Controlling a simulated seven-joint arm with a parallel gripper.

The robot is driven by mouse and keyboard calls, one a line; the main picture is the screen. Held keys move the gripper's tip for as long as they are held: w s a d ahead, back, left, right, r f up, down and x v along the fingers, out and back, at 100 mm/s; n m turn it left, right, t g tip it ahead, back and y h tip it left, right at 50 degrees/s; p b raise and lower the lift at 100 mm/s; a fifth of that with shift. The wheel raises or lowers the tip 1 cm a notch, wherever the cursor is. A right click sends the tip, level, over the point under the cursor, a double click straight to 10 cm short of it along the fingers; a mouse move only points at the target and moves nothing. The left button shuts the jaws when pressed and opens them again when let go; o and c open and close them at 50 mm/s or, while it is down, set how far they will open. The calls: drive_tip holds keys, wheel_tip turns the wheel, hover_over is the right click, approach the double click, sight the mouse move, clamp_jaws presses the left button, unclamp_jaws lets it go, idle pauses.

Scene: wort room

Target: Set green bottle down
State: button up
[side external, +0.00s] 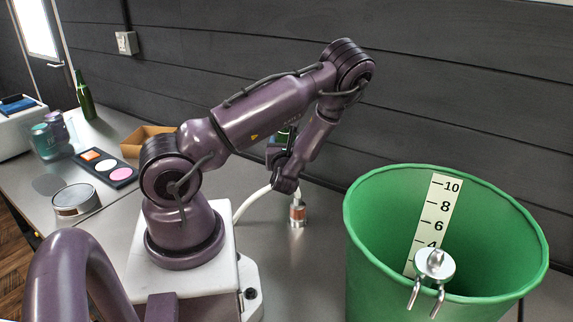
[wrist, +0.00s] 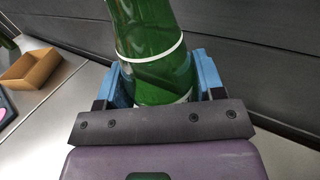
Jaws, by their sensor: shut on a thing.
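The green bottle (wrist: 152,45) fills the top middle of the wrist view, between the two blue fingers of my gripper (wrist: 160,78). My gripper is shut on it. A pale ring runs around the bottle, and its top is cut off by the picture edge. In the side external view my gripper (side external: 279,152) is mostly hidden behind my forearm, with only a small green part of the bottle (side external: 282,137) showing. I cannot tell whether the bottle's base touches the counter. Another green bottle (side external: 84,95) stands upright at the far left.
A large green bucket (side external: 375,265) with a scale strip stands at right. A cardboard box (side external: 135,142) lies behind my arm and also shows in the wrist view (wrist: 28,68). A small copper-and-silver cylinder (side external: 298,212) stands mid-counter. A palette tray (side external: 122,175) and tin (side external: 75,199) are left.

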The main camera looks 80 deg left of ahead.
drive_tip(key=shift+f, duration=1.9)
drive_tip(key=shift+f, duration=0.1)
drive_tip(key=o, duration=1)
drive_tip(key=shift+o, duration=0.2)
